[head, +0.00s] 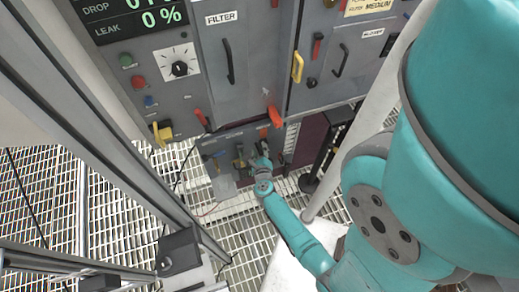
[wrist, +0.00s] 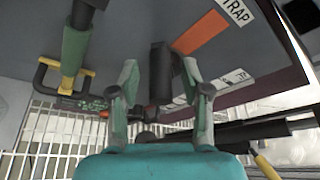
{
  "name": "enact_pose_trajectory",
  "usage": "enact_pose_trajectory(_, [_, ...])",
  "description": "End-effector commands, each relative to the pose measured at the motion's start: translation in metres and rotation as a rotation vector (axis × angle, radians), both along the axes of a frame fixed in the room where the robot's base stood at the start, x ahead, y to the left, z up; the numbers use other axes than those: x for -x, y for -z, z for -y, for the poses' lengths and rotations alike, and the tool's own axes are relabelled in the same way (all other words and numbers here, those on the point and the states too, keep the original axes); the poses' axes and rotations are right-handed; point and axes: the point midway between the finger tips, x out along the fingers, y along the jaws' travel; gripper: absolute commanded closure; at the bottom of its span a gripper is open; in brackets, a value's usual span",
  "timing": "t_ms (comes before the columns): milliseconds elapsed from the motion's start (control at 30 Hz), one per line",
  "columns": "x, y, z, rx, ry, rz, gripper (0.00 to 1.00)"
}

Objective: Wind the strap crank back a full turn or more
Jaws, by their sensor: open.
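My gripper (head: 261,164) is low in front of the lower cabinet panel in the head view. In the wrist view my gripper (wrist: 160,80) is open, with one finger on each side of a dark upright cylinder (wrist: 160,68). This cylinder looks like the strap crank's handle. I see a gap on both sides of it, so the fingers do not appear closed on it. An orange label and a partly cut-off white sign (wrist: 236,11) reading "TRAP" sit to its right. The crank's arm and hub are mostly hidden behind the gripper.
A green-and-black bar (wrist: 76,48) and a yellow bracket handle (wrist: 42,75) are left of the fingers. A black bar (wrist: 240,132) lies to the right. Filter (head: 228,75) and blower doors are above. A black post (head: 326,152) stands right of my gripper, over grating (head: 240,235).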

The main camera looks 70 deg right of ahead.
Motion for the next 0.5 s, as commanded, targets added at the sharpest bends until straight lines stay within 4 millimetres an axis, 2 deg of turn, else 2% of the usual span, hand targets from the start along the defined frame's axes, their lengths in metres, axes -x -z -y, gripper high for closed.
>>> enact_pose_trajectory(133, [-0.0036, 0.0025, 0.0079, 0.001, 0.000, -0.001, 0.53])
enact_pose_trajectory(433, [-0.0043, 0.0033, 0.0091, 0.000, 0.000, -0.001, 0.53])
enact_pose_trajectory(467, [-0.0043, 0.0033, 0.0091, 0.000, 0.000, -0.001, 0.58])
enact_pose_trajectory(500, [-0.0043, 0.0033, 0.0091, 0.000, 0.000, -0.001, 0.68])
